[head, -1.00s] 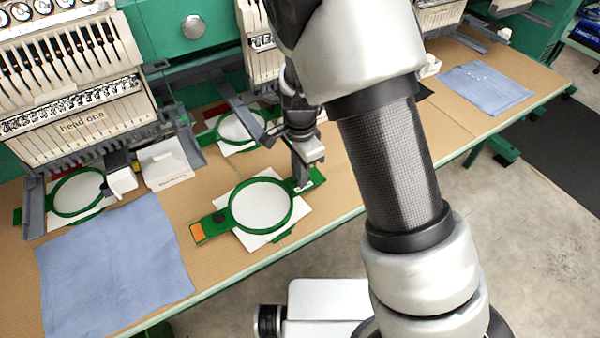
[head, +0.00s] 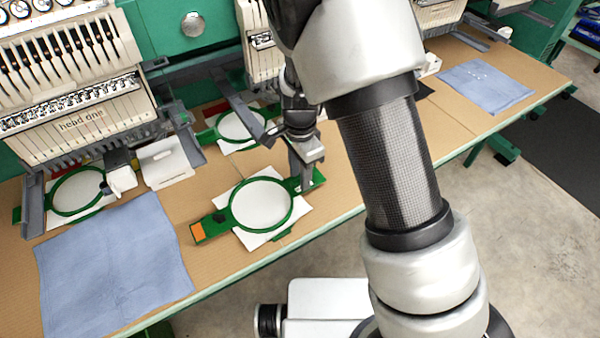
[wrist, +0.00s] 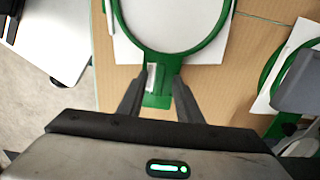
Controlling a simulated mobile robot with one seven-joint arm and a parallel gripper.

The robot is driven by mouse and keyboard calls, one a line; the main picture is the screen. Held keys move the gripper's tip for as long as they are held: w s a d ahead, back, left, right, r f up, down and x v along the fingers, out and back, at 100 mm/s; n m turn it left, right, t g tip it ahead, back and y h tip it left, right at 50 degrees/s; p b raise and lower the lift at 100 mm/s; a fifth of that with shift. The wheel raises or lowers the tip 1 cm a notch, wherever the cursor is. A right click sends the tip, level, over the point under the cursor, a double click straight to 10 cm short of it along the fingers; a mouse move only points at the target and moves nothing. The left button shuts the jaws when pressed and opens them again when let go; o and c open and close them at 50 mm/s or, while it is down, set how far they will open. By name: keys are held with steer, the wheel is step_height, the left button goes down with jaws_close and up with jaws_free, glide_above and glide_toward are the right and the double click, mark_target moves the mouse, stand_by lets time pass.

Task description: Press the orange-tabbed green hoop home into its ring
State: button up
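The orange-tabbed green hoop (head: 230,210) lies on the table over white cloth (head: 262,204). Its orange tab (head: 197,230) points left, toward the front. A plain green tab with a pale label (wrist: 156,92) is at its opposite end. My gripper (head: 304,187) is at that plain tab. In the wrist view, the gripper's fingers (wrist: 161,75) are apart, one on each side of the tab. I cannot tell whether they touch it. The hoop's ring cannot be told apart from the hoop, so how deep the hoop sits is unclear.
A second green hoop (head: 217,131) lies behind, and a third (head: 54,199) under the left machine head (head: 80,110). Blue cloths lie at front left (head: 112,262) and far right (head: 486,86). Bare cardboard-coloured tabletop (head: 350,185) lies right of the hoop.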

steer(key=s+d+r+n+t+y+p, duration=0.1)
steer(key=s+d+r+p, duration=0.1)
steer(key=r, duration=1.1)
steer(key=s+d+r+n+p, duration=0.1)
steer(key=d+r+p, duration=0.1)
steer(key=r, duration=1)
steer(key=s+d+r+n+t+p, duration=0.2)
steer(key=s+d+r+n, duration=0.2)
steer(key=s+d+r, duration=0.1)
steer(key=s+d+r+n+t+h+p, duration=0.1)
steer(key=s+d+r+n+t+p, duration=0.1)
steer(key=s+d+r+n, duration=0.3)
steer(key=s+r, duration=0.2)
steer(key=s, duration=0.2)
steer(key=shift+s+d+n+t, duration=0.25)
steer(key=shift+s+n+t, duration=0.05)
steer(key=shift+s, duration=0.1)
